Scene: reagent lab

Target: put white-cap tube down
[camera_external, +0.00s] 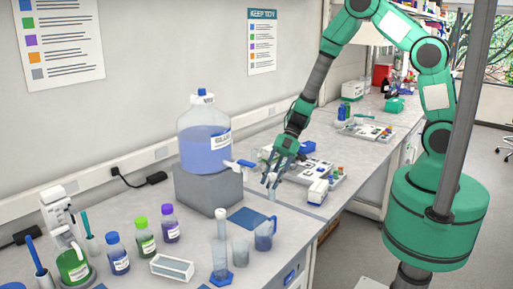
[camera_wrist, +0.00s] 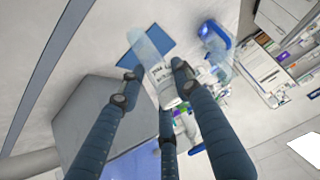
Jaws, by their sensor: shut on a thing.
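The white-cap tube shows in the wrist view as a clear, narrow tube (camera_wrist: 150,50) with a printed label and a pale cap end. My gripper (camera_wrist: 157,78) is shut on it near the cap end, with its dark fingers around it. The held tube is small and partly hidden by the fingers there. I cannot tell whether its lower end touches the bench.
A grey block (camera_external: 208,188) bears a carboy of blue liquid (camera_external: 205,145) left of my gripper. A blue mat (camera_external: 248,218), a beaker (camera_external: 264,235) and a cylinder (camera_external: 220,247) stand nearer the front. Reagent bottles (camera_external: 145,236) stand left.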

